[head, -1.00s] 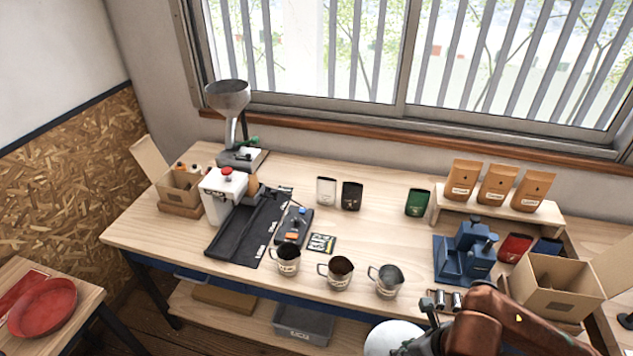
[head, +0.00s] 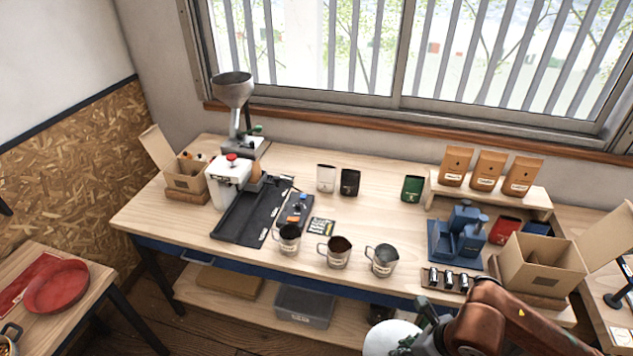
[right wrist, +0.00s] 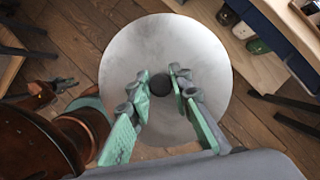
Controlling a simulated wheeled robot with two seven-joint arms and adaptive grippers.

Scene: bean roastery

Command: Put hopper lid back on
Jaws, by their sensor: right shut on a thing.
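The hopper lid (right wrist: 160,42) is a round, pale metal disc with a dark knob (right wrist: 160,84) at its middle. My right gripper (right wrist: 160,86) is shut on that knob. In the head view the lid (head: 390,338) shows in part at the bottom edge, in front of the table, with my right gripper (head: 424,338) at its right side. The hopper (head: 233,90) is a grey metal funnel on a stand at the back left of the table, and its top is uncovered. My left gripper is not in view.
The wooden table (head: 375,215) holds three metal cups along its front, a white box-shaped machine (head: 228,182) with a red knob, and a black mat (head: 245,222). An open cardboard box (head: 545,265) stands at the right. A side table (head: 85,275) holds a red plate.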

